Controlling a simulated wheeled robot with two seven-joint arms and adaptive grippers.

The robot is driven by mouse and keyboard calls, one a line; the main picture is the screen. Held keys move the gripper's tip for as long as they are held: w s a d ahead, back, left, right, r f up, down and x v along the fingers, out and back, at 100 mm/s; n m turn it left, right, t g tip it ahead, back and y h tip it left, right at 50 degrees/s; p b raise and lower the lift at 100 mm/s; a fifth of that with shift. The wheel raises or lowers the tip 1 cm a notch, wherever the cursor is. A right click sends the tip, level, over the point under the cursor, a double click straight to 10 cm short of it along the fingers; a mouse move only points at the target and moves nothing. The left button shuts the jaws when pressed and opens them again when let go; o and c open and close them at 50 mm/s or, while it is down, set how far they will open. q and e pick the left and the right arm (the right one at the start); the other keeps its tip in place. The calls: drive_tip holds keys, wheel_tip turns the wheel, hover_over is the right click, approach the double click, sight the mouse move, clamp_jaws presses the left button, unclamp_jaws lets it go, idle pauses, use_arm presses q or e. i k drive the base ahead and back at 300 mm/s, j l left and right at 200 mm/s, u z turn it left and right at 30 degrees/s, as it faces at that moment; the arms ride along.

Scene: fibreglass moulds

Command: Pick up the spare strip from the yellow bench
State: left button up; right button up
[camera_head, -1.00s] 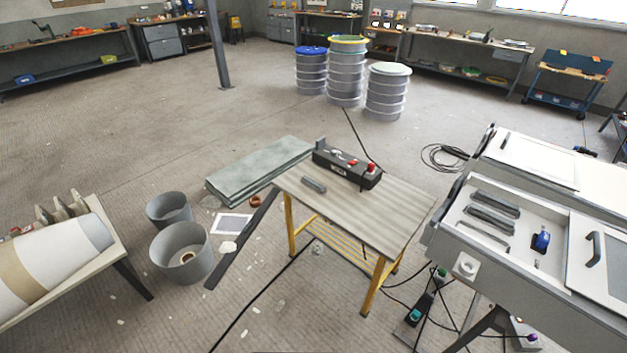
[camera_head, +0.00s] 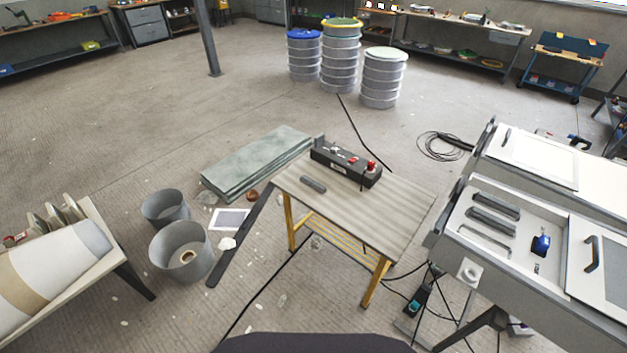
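The yellow bench (camera_head: 385,218) stands in the middle of the view, with a grey slatted top and yellow legs. A small dark grey strip (camera_head: 313,184) lies flat on its top near the left edge. A dark control box (camera_head: 345,166) with a red knob sits behind the strip on the same top. Neither of my grippers shows in the view. A dark rounded shape at the bottom edge is probably part of my own body.
Two grey buckets (camera_head: 181,251) stand left of the bench, near a rack with a large roll (camera_head: 50,262). A long dark bar (camera_head: 241,236) leans by the bench's left side. A white machine table (camera_head: 500,245) is close on the right. Cables lie on the floor around the bench.

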sight(320, 188)
drive_tip(key=i+j+z, duration=0.25)
drive_tip(key=i+j, duration=0.35)
drive_tip(key=i+j+z, duration=0.2)
drive_tip(key=i+j, duration=0.35)
drive_tip(key=j, duration=0.15)
